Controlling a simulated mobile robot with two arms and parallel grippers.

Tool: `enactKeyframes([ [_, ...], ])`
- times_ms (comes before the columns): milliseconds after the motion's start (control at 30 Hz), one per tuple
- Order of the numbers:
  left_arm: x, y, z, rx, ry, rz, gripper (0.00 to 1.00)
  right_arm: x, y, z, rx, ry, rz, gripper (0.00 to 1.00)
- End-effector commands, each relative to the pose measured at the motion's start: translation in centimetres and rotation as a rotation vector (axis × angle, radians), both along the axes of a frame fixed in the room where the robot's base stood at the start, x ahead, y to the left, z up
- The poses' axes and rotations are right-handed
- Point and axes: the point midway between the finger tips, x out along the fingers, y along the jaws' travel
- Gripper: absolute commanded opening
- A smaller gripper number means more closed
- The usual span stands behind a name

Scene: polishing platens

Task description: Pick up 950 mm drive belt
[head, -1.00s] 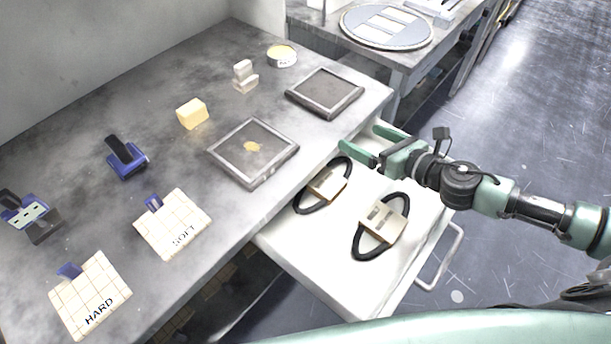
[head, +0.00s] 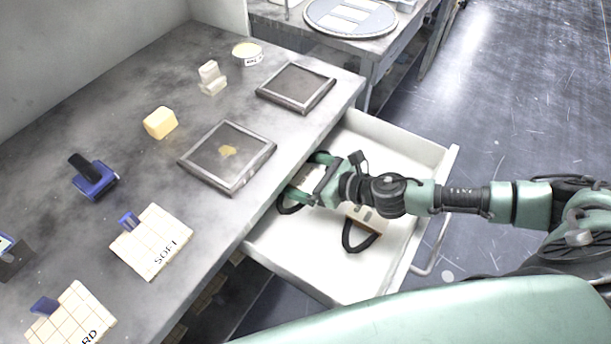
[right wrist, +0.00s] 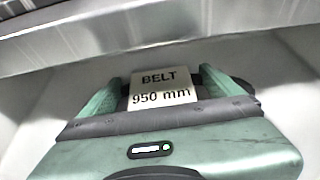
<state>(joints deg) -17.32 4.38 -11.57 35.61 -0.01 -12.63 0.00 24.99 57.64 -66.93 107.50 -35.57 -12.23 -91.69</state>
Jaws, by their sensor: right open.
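The 950 mm drive belt, a black loop (head: 288,208) with a pale tag, lies in the open white drawer at the left, close to the bench edge. Its tag reading "BELT 950 mm" (right wrist: 163,90) shows in the right wrist view between the two green fingers. My right gripper (head: 303,176) is open and down over this belt, one finger on each side of the tag. It hides much of the belt in the head view, and I cannot tell whether the fingers touch it. My left gripper is not in view.
A second black belt (head: 357,240) with a tag lies right of the first, partly under my right arm. The drawer (head: 305,268) has walls all round; the bench edge overhangs its left side. Framed platens (head: 228,158), a yellow block (head: 160,123) and tiled pads (head: 152,243) stand on the bench.

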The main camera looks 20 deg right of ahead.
Motion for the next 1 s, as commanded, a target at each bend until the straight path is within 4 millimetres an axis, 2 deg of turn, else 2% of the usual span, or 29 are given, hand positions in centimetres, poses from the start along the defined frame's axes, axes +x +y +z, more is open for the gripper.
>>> enactKeyframes([
  [300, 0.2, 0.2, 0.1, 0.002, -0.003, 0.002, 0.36, 0.5, 0.4, -0.3, -0.001, 0.001, 0.000, 0.94],
  [500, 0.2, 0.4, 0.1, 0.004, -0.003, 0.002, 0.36, 0.5, 0.4, -0.3, -0.001, 0.001, 0.000, 0.38],
  [567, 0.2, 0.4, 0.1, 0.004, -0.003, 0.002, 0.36, 0.5, 0.4, -0.3, -0.001, 0.001, 0.000, 0.21],
  [600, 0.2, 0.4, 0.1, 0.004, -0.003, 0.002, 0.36, 0.5, 0.4, -0.2, 0.001, -0.001, 0.000, 0.18],
  [867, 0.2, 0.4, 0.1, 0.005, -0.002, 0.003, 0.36, 0.4, 0.4, -0.1, 0.001, -0.001, 0.000, 0.18],
  [1000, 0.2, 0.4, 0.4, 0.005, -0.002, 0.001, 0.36, -0.3, 0.5, 0.7, 0.000, -0.001, 0.001, 0.18],
])
